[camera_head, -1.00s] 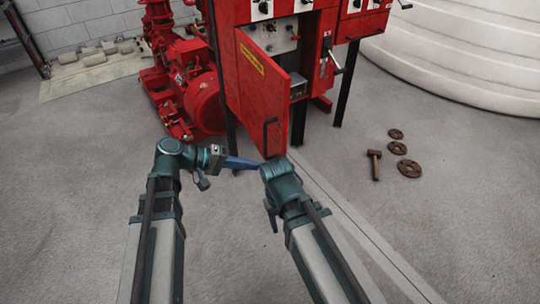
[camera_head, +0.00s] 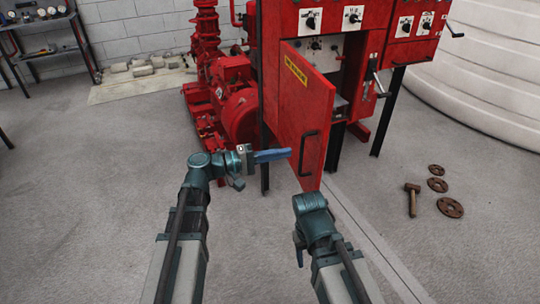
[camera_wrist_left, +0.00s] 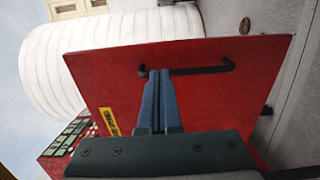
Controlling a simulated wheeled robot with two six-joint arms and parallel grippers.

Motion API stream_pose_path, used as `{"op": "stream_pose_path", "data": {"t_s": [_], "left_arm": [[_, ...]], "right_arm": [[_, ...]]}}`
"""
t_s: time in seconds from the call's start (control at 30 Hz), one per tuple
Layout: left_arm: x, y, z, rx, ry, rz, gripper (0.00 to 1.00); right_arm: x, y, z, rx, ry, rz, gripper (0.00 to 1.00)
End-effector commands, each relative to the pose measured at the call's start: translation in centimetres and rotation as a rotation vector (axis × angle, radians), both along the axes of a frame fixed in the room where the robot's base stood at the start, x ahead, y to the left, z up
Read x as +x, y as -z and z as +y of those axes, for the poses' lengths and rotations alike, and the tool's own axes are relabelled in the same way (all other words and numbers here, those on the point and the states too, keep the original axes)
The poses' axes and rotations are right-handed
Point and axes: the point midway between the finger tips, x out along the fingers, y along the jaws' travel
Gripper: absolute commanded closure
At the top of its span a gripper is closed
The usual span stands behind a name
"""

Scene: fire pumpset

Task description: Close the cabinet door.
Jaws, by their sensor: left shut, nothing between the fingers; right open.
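The red cabinet door (camera_head: 303,115) stands open, swung out from the cabinet (camera_head: 335,18), with a yellow label and a black bar handle (camera_head: 308,153). In the left wrist view the door's outer face (camera_wrist_left: 190,70) fills the middle, with the handle (camera_wrist_left: 205,70) across it. My left gripper (camera_head: 288,153) is shut and empty, its blue fingertips (camera_wrist_left: 160,73) in front of the door by one end of the handle. I cannot tell whether they touch. My right gripper's wrist (camera_head: 312,208) is below the door's lower corner; its jaws are open, but the wrist hides the fingers.
A red pump (camera_head: 235,105) stands left of the cabinet. A hammer (camera_head: 412,198) and rusty discs (camera_head: 450,208) lie on the floor at right. A white tank (camera_head: 490,70) is behind them.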

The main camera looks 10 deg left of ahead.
Motion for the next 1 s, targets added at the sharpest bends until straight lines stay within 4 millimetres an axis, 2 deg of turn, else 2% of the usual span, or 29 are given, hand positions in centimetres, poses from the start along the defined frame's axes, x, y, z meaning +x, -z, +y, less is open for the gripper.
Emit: {"op": "stream_pose_path", "data": {"t_s": [0.03,0.2,0.4,0.6,1.0], "left_arm": [[0.5,0.0,-1.2,0.000,0.004,0.000,1.00],[1.7,0.0,-4.1,0.000,0.003,0.000,1.00],[2.6,0.0,-6.3,0.001,0.001,0.000,1.00],[2.9,0.0,-7.2,0.001,0.000,0.000,1.00],[3.0,0.0,-7.4,0.001,-0.003,0.000,1.00]], "right_arm": [[0.0,0.0,0.0,0.000,0.000,0.000,0.44],[0.0,0.0,0.0,0.000,0.000,0.000,0.44],[0.0,0.0,0.0,0.000,0.000,0.000,0.44],[0.0,0.0,0.0,0.000,0.000,0.000,0.44],[0.0,0.0,0.0,0.000,0.000,0.000,0.44]]}}
